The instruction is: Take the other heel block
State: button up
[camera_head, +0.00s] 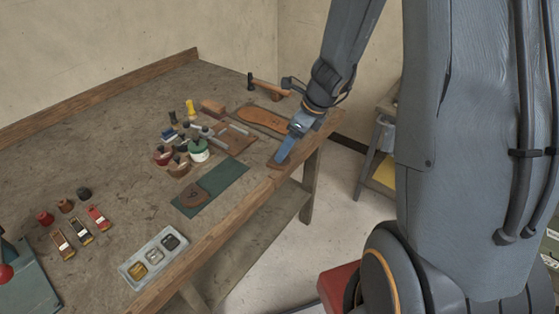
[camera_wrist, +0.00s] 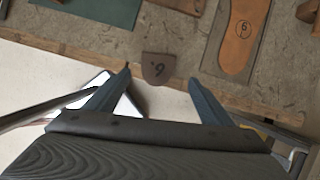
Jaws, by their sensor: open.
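A brown heel block (camera_wrist: 157,68) with a dark numeral mark lies at the table's front edge in the wrist view. It also shows in the head view (camera_head: 274,165), partly hidden by my gripper. My gripper (camera_wrist: 160,79) is open, its blue fingers apart on either side of the block's near end, with nothing between them that I can see held. In the head view my gripper (camera_head: 281,160) points down at the edge.
A tan sole (camera_head: 264,119) lies behind my gripper, with a hammer (camera_head: 270,88) beyond. Jars and tools (camera_head: 184,145) crowd the table's middle. A grey tray (camera_head: 153,256) and several small clamp-like items (camera_head: 82,230) stand at the near left. Floor drops off past the wooden edge.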

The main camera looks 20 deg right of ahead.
jog(key=x, duration=0.5)
jog(key=shift+s+a+f, duration=0.15)
jog(key=shift+a+f, duration=0.1)
jog(key=shift+f, duration=0.1)
jog(key=shift+c, duration=0.4)
jog(key=c, duration=1.1)
